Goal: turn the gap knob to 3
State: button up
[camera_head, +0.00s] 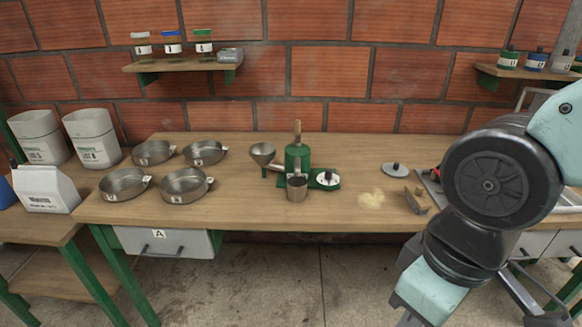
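A small green machine (299,158) with an upright handle stands at the middle of the wooden bench. On its right side is a round white dial with a dark centre (327,178) on a green base, which looks like the gap knob. Its numbers and pointer are too small to read. A metal cup (297,189) stands in front of the machine and a funnel (263,154) is on its left. My arm comes in from the right and bends down at the bottom right, clear of the dial. My gripper is below the frame and not visible.
Several metal pans (186,186) stand on the left of the bench (240,212). Drawer A (165,243) is below. Shelves with jars (172,48) hang behind.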

aim_at(329, 173)
jog(key=i+j+u, duration=0.25)
jog(key=i, duration=0.2)
jog(key=i+u, duration=0.3)
jog(key=i+j, duration=0.05)
jog(key=i, duration=0.05)
